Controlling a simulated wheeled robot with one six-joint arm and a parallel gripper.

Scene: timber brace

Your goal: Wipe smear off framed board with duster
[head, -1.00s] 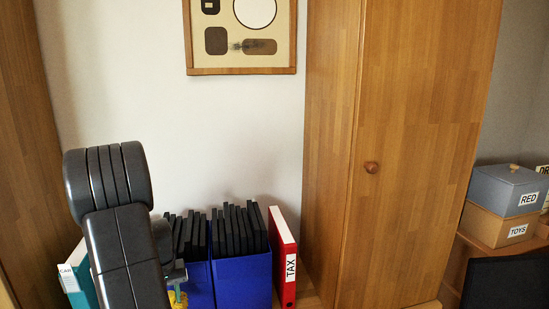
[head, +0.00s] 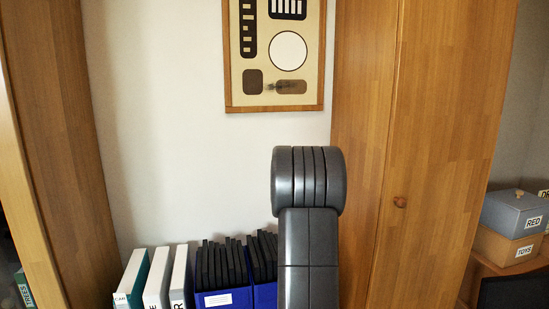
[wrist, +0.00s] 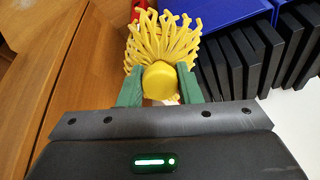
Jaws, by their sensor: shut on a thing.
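The framed board (head: 268,108) hangs on the white wall in the head view, with a wooden frame and dark shapes on cream. A dark, blurry smear (head: 287,86) lies across the brown rounded shape at its lower right. The duster (wrist: 162,38) has yellow strands and a round yellow handle end, seen in the wrist view. My gripper (wrist: 159,84) is shut on the duster, its green fingers on either side of the handle. The strands point away from the wrist, near the dark folders. In the head view my arm hides gripper and duster. They are apart from the board.
Blue binders (head: 223,299) with black folders stand below the board, beside white and teal binders (head: 157,283). A tall wooden cabinet (head: 445,130) stands right of the board. Labelled boxes (head: 513,213) sit far right. The wall between binders and board is clear.

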